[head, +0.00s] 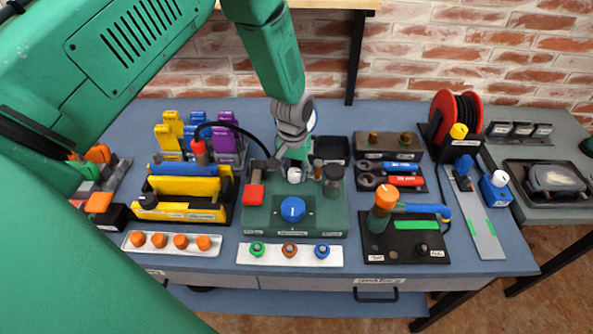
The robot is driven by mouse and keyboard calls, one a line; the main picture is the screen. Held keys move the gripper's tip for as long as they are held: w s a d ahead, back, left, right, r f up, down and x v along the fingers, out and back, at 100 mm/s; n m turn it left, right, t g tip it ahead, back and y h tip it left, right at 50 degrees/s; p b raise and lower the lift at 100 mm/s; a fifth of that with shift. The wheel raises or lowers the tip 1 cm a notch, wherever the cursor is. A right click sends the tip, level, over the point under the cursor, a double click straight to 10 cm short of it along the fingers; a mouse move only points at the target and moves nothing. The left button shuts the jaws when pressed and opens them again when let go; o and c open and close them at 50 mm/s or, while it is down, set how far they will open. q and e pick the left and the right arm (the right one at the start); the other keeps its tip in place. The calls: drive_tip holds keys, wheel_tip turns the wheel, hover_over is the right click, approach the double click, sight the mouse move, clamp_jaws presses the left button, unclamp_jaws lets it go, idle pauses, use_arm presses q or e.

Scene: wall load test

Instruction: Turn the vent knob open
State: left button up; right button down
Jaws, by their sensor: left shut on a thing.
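A green block (268,219) in the middle of the table carries several controls. They are a blue round knob (292,209) at the front, a red-handled part (253,192) at left, a black knob (333,175) at right and a small pale knob (294,175) at the rear. The labels are too small to read, so I cannot tell which is the vent knob. My left gripper (292,164) points down over the rear of the block, shut at the small pale knob. Its fingers partly hide the contact. My right gripper is not in view.
A yellow rack (185,187) stands left of the block. A black plate (408,245) with an orange-topped post (386,197) stands at right. A white strip with several small knobs (290,255) lies in front. A red reel (455,115) stands at the back right.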

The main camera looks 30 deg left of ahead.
sight(293, 172)
use_arm(q)
drive_tip(key=shift+s+f+n, duration=0.25)
drive_tip(key=shift+s+n, duration=0.2)
drive_tip(key=shift+n, duration=0.15)
drive_tip(key=shift+d+n, duration=0.1)
drive_tip(key=shift+n, duration=0.2)
drive_tip(key=o, duration=1.1)
drive_tip(key=shift+o, duration=0.2)
drive_tip(key=shift+w+r, duration=0.1)
drive_tip(key=shift+w, duration=0.05)
drive_tip(key=shift+w+r, duration=0.1)
drive_tip(key=shift+r, duration=0.3)
wheel_tip(293, 172, up, 11)
